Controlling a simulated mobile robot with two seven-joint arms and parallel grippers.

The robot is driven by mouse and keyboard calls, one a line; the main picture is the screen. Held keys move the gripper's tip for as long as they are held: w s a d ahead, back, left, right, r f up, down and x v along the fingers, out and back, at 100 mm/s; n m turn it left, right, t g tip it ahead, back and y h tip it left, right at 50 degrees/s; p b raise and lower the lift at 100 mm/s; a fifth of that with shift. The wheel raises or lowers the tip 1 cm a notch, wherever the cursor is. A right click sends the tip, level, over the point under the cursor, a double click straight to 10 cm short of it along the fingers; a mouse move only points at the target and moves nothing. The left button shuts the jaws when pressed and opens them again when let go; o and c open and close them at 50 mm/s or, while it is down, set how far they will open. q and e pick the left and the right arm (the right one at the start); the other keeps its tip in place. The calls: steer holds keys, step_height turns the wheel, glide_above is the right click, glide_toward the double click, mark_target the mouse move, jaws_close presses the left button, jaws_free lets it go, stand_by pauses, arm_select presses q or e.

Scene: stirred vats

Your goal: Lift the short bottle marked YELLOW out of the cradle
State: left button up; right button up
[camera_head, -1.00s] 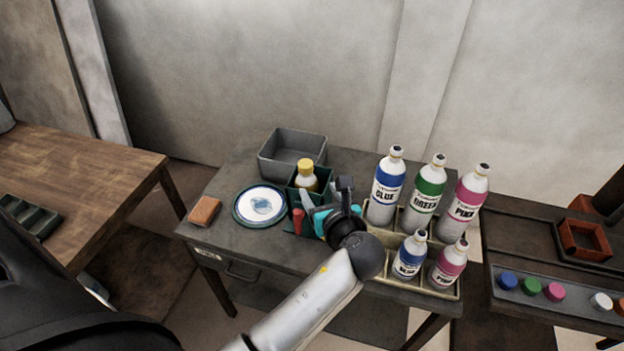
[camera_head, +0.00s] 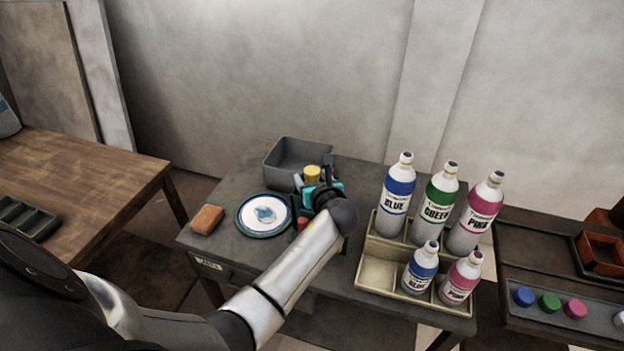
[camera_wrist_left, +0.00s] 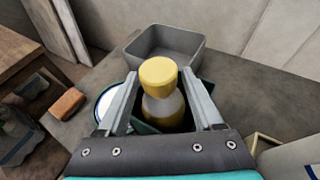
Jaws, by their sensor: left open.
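A short bottle with a yellow cap (camera_head: 312,173) stands in a dark green holder, its body mostly hidden by my gripper in the head view. In the left wrist view the bottle (camera_wrist_left: 160,100) is upright between the fingers, and its marking is not readable. The green holder (camera_wrist_left: 143,128) shows only in part around its base. My left gripper (camera_head: 317,188) is open at the bottle, with one finger on each side of it in the left wrist view (camera_wrist_left: 160,78). I cannot tell whether the fingers touch it. My right gripper is not in view.
A grey bin (camera_head: 290,157) stands just behind. A round white and blue dish (camera_head: 265,212) and an orange-brown block (camera_head: 207,219) lie to the left. A cream rack (camera_head: 378,278) with several bottles stands to the right, its front left space empty. A red object shows under my arm.

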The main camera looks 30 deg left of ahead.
arm_select(q)
steer(key=shift+c, duration=0.2)
jaws_close()
stand_by(0.3)
steer(key=shift+o, duration=0.2)
jaws_free()
steer(key=shift+s+d, duration=0.1)
steer(key=p+v, duration=0.4)
steer(key=v, duration=1.1)
